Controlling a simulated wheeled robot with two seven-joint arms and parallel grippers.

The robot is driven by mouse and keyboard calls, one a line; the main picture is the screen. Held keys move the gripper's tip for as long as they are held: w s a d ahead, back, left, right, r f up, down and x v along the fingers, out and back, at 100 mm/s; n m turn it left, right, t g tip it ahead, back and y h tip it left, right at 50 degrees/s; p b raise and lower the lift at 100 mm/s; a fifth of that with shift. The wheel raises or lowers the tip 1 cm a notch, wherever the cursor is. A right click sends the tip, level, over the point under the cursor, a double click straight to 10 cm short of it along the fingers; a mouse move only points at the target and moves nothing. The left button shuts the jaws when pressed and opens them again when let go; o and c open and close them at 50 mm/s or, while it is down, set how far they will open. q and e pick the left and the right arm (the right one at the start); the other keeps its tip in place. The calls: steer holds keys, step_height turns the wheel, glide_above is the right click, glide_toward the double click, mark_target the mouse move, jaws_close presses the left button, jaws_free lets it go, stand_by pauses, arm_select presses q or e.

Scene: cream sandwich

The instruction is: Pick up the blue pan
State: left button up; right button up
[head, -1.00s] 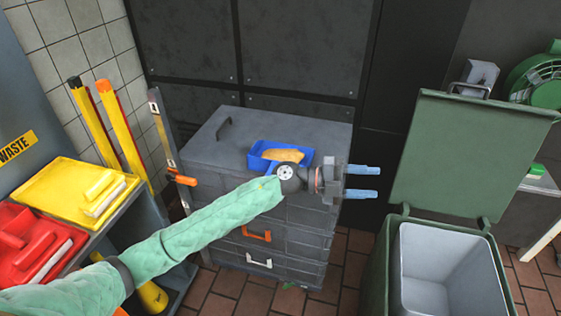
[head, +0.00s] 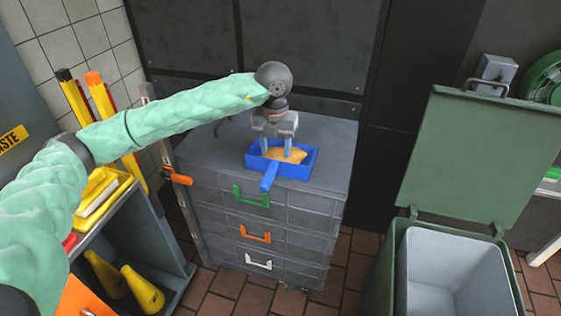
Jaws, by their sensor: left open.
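The blue pan (head: 308,170) sits on top of the grey drawer cabinet (head: 220,150). It is a shallow tray with a handle (head: 269,178) pointing toward me over the cabinet's front edge. A tan sandwich-like piece (head: 292,155) lies in the pan. My left gripper (head: 275,150) points down over the pan with its fingers apart. My right gripper is not in view.
An open green bin (head: 380,262) with its lid (head: 468,150) raised stands at the right. A shelf with a yellow pan (head: 118,190) and yellow cones (head: 143,290) is at the left. A dark panelled wall (head: 310,40) rises behind the cabinet.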

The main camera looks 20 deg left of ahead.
mark_target(273, 165)
arm_select(q)
steer(key=shift+a+f, duration=0.1)
steer(key=shift+a, duration=0.15)
steer(key=shift+f+p, duration=0.5)
steer(key=shift+f, duration=0.7)
steer(key=shift+s+a+f+p, duration=0.1)
steer(key=shift+f+p, duration=0.3)
steer(key=shift+f, duration=0.2)
steer(key=shift+s+a+f+p, duration=0.1)
steer(key=shift+f+p, duration=0.25)
steer(key=shift+f, duration=1.2)
steer(key=shift+w+f, duration=0.1)
steer(key=shift+f, duration=0.25)
jaws_close()
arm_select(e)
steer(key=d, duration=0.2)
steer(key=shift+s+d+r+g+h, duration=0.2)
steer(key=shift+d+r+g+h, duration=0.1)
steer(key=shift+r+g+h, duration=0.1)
